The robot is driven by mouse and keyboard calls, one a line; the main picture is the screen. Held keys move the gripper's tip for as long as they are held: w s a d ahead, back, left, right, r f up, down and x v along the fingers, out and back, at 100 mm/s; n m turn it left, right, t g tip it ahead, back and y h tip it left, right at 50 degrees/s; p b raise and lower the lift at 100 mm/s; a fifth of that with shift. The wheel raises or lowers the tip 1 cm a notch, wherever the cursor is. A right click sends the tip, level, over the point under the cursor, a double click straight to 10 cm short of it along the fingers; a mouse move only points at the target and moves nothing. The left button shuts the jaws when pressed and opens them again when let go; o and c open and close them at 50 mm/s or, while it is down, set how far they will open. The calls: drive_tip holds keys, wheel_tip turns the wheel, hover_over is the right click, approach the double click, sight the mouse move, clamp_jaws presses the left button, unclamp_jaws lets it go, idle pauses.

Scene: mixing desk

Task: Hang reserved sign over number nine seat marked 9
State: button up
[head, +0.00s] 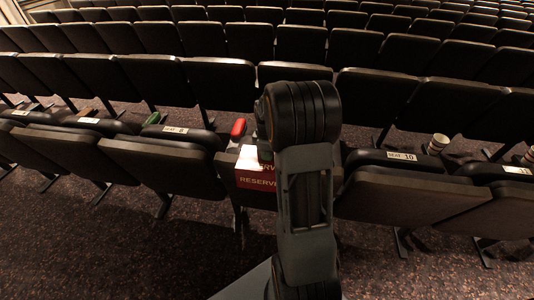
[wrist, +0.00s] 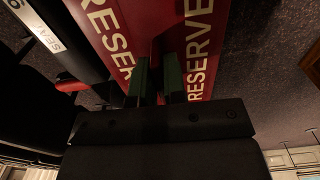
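The reserved sign (head: 256,181) is red with pale lettering, below and to the left of my gripper in the head view, between the seats' number plates. A bright glare whitens its upper part. In the wrist view, two lettered panels of the sign (wrist: 203,50) spread to either side of my gripper (wrist: 157,75). Its green fingers are close together, with the red ridge of the sign between them. A seat plate (wrist: 42,30) reads SEAT with a digit like 9, cut by the frame edge. I cannot tell whether the sign rests on the seat.
The plate marked 10 (head: 403,156) and a striped cup (head: 438,144) are to the right. A green item (head: 152,118) lies left. Rows of dark seats fill the back; carpet (head: 110,260) is open in front.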

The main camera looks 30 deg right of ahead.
drive_tip(key=o, duration=0.5)
drive_tip(key=shift+c, duration=0.2)
wheel_tip(320, 180, up, 14)
drive_tip(key=p, duration=0.2)
drive_tip(key=s+a+r+m+t+p, duration=0.1)
drive_tip(key=s+a+r+m+p, duration=0.2)
drive_tip(key=s+a, duration=0.4)
drive_tip(key=s+a+r+m+t+p, duration=0.2)
drive_tip(key=s+a+r+m+p, duration=0.2)
drive_tip(key=a, duration=0.7)
drive_tip(key=s+m, duration=0.2)
drive_tip(key=s, duration=0.2)
drive_tip(key=shift+a+t, duration=0.25)
drive_tip(key=shift+t, duration=0.05)
drive_tip(key=shift+w, duration=0.1)
